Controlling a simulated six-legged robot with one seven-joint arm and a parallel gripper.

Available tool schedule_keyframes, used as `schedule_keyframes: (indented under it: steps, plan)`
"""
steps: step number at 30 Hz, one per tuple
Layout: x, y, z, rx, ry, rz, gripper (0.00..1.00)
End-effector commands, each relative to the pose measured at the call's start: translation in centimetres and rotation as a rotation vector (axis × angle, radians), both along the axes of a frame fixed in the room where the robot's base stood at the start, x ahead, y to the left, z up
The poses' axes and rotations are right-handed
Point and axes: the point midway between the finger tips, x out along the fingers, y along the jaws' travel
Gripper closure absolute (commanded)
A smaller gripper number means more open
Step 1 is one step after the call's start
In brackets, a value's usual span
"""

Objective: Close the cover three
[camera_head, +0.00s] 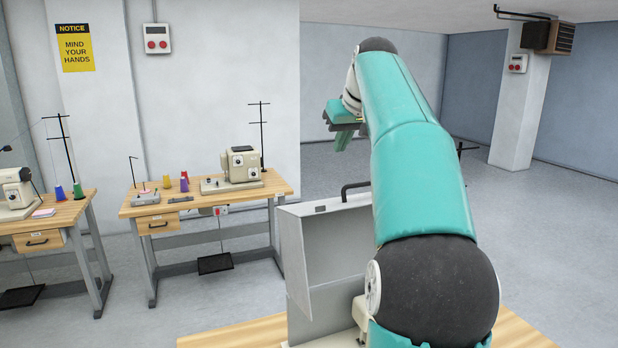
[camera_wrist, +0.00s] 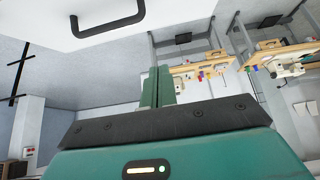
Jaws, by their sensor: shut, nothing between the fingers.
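A light grey box-like cover (camera_head: 325,262) stands raised on a wooden-topped surface in front of me, its hollow side showing. A dark bar handle (camera_head: 355,188) is on its top edge; my arm hides the cover's right part. In the wrist view a pale panel (camera_wrist: 150,38) with the dark handle (camera_wrist: 108,28) fills the upper left. My gripper (camera_head: 342,143) is above and beyond the cover in the head view, apart from the handle. In the wrist view its teal fingers (camera_wrist: 157,84) are together and empty, with the handle off to their upper left.
A wooden surface (camera_head: 240,335) lies below the cover. Open floor (camera_head: 540,230) extends right, up to a pillar (camera_head: 520,110).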

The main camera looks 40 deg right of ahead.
Motion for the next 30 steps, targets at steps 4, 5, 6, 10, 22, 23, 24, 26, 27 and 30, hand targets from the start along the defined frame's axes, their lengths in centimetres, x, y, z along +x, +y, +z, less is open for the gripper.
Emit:
schedule_keyframes:
  steps: [4, 5, 6, 10, 22, 23, 24, 26, 27, 30]
  plan:
    - [-0.7, -2.1, 0.1, 0.001, -0.010, -0.016, 1.00]
    - [-0.6, -2.2, -0.1, 0.002, -0.009, -0.017, 1.00]
    - [-0.5, -2.3, -0.4, 0.001, -0.009, -0.017, 1.00]
    - [0.3, -2.8, -1.9, 0.002, -0.007, -0.019, 1.00]
    - [4.3, -3.9, -8.1, 0.000, -0.008, -0.019, 1.00]
    - [3.7, -3.7, -8.0, -0.002, -0.010, -0.020, 1.00]
    - [3.2, -3.5, -8.0, -0.002, -0.011, -0.021, 1.00]
    - [2.5, -3.2, -8.3, -0.002, -0.009, -0.021, 1.00]
    - [2.2, -3.0, -8.4, -0.002, -0.009, -0.020, 1.00]
    - [1.5, -2.7, -8.7, -0.001, -0.010, -0.018, 1.00]
